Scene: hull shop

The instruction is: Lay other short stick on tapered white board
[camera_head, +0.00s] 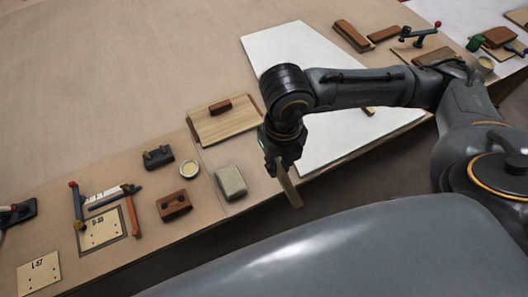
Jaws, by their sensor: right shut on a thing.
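My right gripper (279,163) reaches in from the right and points down at the near edge of the bench. It is shut on a short stick (290,188), a light wooden piece that hangs down at a tilt in front of the bench edge. The tapered white board (290,48) lies flat on the bench behind and under my right arm, which hides part of it. Another short stick (369,111) lies on the white board, partly hidden by my arm. My left gripper is not in view.
A wooden board with a brown block (222,124), a grey block (230,182), a small round tin (190,169) and a brown block with holes (173,205) lie left of the gripper. Brown blocks (352,36) and a clamp (420,35) lie beyond the white board.

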